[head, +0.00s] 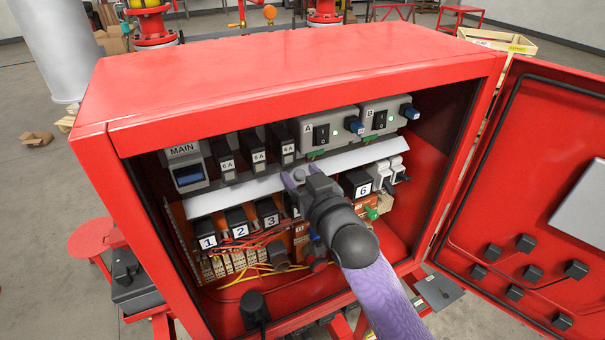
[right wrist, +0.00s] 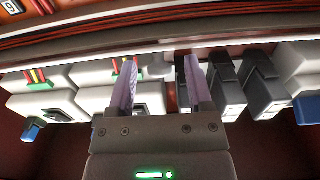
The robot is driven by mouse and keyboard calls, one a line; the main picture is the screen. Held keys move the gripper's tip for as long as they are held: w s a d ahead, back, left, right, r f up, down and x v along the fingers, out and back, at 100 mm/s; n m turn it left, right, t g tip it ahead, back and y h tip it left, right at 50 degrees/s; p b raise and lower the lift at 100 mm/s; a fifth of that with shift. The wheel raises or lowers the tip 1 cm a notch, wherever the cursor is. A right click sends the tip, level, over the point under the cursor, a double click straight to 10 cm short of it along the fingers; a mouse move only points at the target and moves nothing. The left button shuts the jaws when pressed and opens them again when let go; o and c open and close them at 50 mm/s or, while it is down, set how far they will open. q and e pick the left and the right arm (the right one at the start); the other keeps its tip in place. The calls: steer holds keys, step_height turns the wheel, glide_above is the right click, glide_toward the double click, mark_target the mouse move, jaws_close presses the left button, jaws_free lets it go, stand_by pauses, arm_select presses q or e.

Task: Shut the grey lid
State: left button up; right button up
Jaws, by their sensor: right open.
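The grey lid (head: 235,192) is a long pale strip running across the middle of the red cabinet, between the upper and lower rows of devices. It appears tilted outward, standing open. My right gripper (head: 293,178) is inside the cabinet in front of the lid's middle and hides part of it. Its two purple fingers are apart and empty. In the right wrist view, the right gripper (right wrist: 162,85) points toward the lid's pale edge (right wrist: 90,61); I cannot tell whether it touches. My left gripper is not in view.
Above the lid are the MAIN switch (head: 187,172), several black breakers and white modules A (head: 320,131) and B (head: 380,118). Below are numbered black blocks (head: 237,222), wires and terminals. The red cabinet door (head: 535,165) stands open at right.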

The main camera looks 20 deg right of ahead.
jaws_close()
steer(key=shift+f, duration=0.1)
steer(key=shift+f+b, duration=0.25)
steer(key=shift+b, duration=0.4)
steer(key=shift+w+f+t+b, duration=0.1)
steer(key=shift+f+t+b, duration=0.25)
steer(key=shift+t+b, duration=1.45)
steer(key=shift+w+f+t+b, duration=0.1)
steer(key=shift+f+t+b, duration=0.35)
steer(key=shift+b, duration=2.55)
steer(key=shift+w+f+t+b, duration=0.1)
steer(key=shift+f+t+b, duration=0.15)
steer(key=shift+t+b, duration=1.6)
steer(key=shift+g+b, duration=0.5)
steer(key=shift+s, duration=0.1)
